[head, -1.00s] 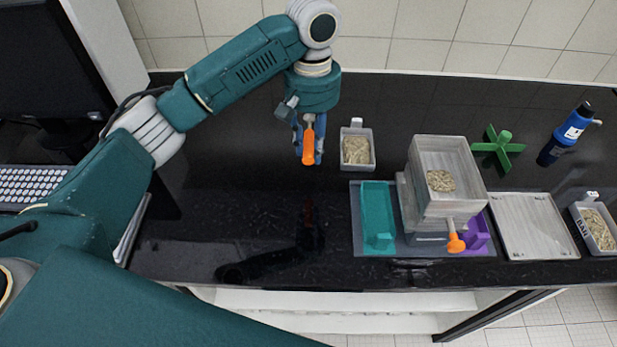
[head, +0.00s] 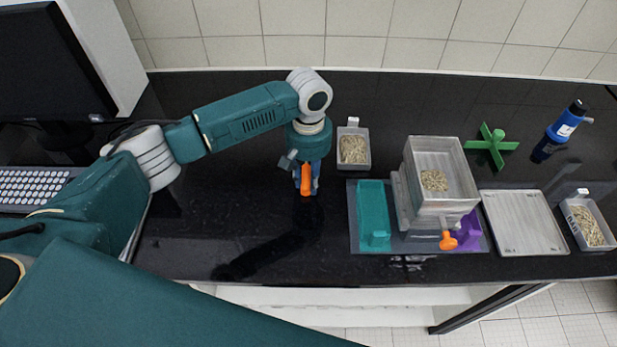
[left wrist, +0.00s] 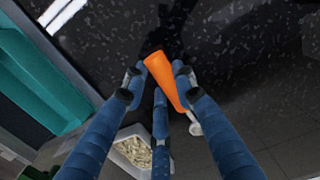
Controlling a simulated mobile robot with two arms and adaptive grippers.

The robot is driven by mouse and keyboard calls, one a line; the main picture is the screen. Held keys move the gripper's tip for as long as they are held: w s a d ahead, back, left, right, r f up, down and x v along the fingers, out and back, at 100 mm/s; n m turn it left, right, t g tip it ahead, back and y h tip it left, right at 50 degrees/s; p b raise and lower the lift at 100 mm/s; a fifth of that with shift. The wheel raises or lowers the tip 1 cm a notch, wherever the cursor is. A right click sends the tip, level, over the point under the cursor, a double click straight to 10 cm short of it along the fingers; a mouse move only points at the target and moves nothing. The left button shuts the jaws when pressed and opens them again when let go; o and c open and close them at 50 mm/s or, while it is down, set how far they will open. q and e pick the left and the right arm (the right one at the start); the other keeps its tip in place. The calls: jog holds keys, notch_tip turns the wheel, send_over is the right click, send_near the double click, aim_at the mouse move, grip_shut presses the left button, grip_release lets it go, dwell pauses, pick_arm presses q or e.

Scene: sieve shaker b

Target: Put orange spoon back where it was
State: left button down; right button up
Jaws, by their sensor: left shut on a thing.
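The orange spoon (head: 306,178) is in my left gripper (head: 306,187), held above the black bench to the left of the tray of grain. In the left wrist view, the fingers of my left gripper (left wrist: 160,88) close around the orange handle (left wrist: 165,78), and a pale end of the spoon (left wrist: 195,128) shows past the fingers. A second orange handle (head: 448,241) sticks out at the front of the clear sieve box (head: 443,165). My right gripper is not in view.
A small grain tray (head: 354,150) stands right of my left gripper. A teal block (head: 373,215) and purple block (head: 468,232) flank the sieve box on a grey mat. A flat lid (head: 524,222), another grain tray (head: 588,222), a green cross (head: 491,146) and a blue bottle (head: 562,132) stand farther right. Bench front-left is clear.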

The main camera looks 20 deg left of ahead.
pick_arm(q)
jog(key=shift+f, duration=0.1)
jog(key=c, duration=1.4)
grip_release()
jog(key=shift+r, duration=0.35)
jog(key=r+b, duration=0.1)
jog(key=r, duration=0.3)
jog(key=r+b, duration=0.1)
jog(key=r, duration=0.2)
jog(key=r+b, duration=0.1)
jog(key=r, duration=0.3)
jog(key=shift+w+r, duration=0.25)
jog(key=shift+r, duration=0.1)
